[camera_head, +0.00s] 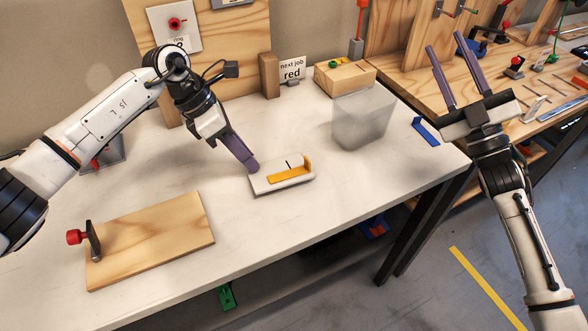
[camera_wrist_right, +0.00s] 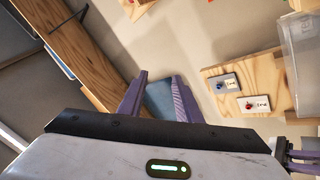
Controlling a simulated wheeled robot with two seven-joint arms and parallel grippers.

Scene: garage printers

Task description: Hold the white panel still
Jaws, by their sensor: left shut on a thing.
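The white panel (camera_head: 262,185) is a small flat white piece lying on the white tabletop, with an orange-yellow L-shaped part (camera_head: 290,175) on it. My left gripper (camera_head: 252,166) points down at the panel's left end and is shut on that end; the exact grip is hard to see. My right gripper (camera_head: 446,43) is raised at the right, well away from the panel, with its purple fingers spread and nothing between them. In the right wrist view its fingers (camera_wrist_right: 158,80) also stand apart. The panel is not visible in that view.
A wooden board (camera_head: 160,240) with a red-knobbed clamp (camera_head: 76,237) lies at the front left. The tabletop right of the panel is clear.

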